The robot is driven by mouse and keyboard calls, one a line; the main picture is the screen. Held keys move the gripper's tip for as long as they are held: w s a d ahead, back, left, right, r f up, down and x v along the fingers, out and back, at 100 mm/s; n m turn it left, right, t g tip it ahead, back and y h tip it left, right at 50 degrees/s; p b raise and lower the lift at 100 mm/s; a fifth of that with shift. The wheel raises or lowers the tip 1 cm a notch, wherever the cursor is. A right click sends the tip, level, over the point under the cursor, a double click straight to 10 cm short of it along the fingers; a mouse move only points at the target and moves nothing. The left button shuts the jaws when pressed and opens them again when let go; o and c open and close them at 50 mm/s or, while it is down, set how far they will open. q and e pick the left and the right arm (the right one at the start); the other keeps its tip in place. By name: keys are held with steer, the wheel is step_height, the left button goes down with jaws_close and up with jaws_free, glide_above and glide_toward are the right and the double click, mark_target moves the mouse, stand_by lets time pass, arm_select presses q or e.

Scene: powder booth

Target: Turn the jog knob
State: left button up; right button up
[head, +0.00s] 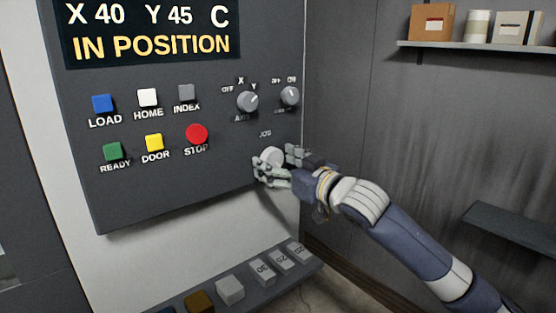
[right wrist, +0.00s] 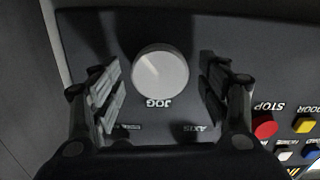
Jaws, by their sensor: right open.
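The jog knob (head: 271,156) is a round white dial low on the right of the dark control panel (head: 130,205). In the right wrist view the jog knob (right wrist: 160,72) shows a pointer line on its face, with the JOG label beside it. My right gripper (head: 278,163) is at the panel, and its fingers partly cover the knob in the head view. In the right wrist view my right gripper (right wrist: 160,88) is open, one finger on each side of the knob, with a gap on both sides. My left gripper is in neither view.
Two smaller grey knobs, the axis knob (head: 247,101) and an on/off knob (head: 290,95), sit above. The red STOP button (head: 196,134) is to the left, among several coloured buttons. A ledge with blocks (head: 230,290) runs below. A shelf (head: 480,46) is on the right wall.

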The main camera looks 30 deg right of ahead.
steer(key=shift+c, duration=0.3)
steer(key=c, duration=1)
steer(key=shift+r+m+p, duration=0.1)
steer(key=shift+m+p, duration=0.45)
steer(key=shift+m, duration=0.05)
steer(key=shift+m+p, duration=0.3)
steer(key=shift+m, duration=0.2)
steer(key=o, duration=1.1)
steer(key=shift+c, duration=0.2)
